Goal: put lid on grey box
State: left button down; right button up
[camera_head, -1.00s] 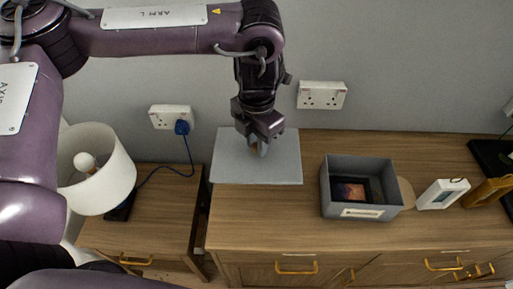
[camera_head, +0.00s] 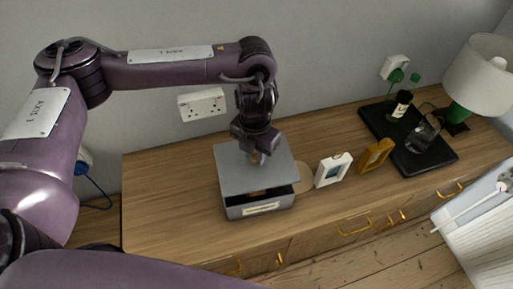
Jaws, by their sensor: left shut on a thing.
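The grey lid (camera_head: 240,170) is a flat square panel over the grey box (camera_head: 258,208) on the wooden cabinet. The lid covers most of the box top. A dark gap shows between the lid's front edge and the box's front wall, widest at the right, so the lid is tilted or a little above the rim. My left gripper (camera_head: 257,157) is above the middle of the lid, shut on its small wooden knob, which is mostly hidden by the fingers. The box front carries a pale label. My right gripper is not in view.
A round wooden piece (camera_head: 304,178) lies right of the box, beside a white frame (camera_head: 332,170) and a golden-brown frame (camera_head: 375,155). A black tray (camera_head: 432,160) with a bottle and a glass is further right, near a green lamp (camera_head: 478,80). The cabinet top (camera_head: 160,200) left of the box is clear.

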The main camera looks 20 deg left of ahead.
aim_at(254, 166)
pick_arm(q)
jog(key=shift+s+a, duration=0.15)
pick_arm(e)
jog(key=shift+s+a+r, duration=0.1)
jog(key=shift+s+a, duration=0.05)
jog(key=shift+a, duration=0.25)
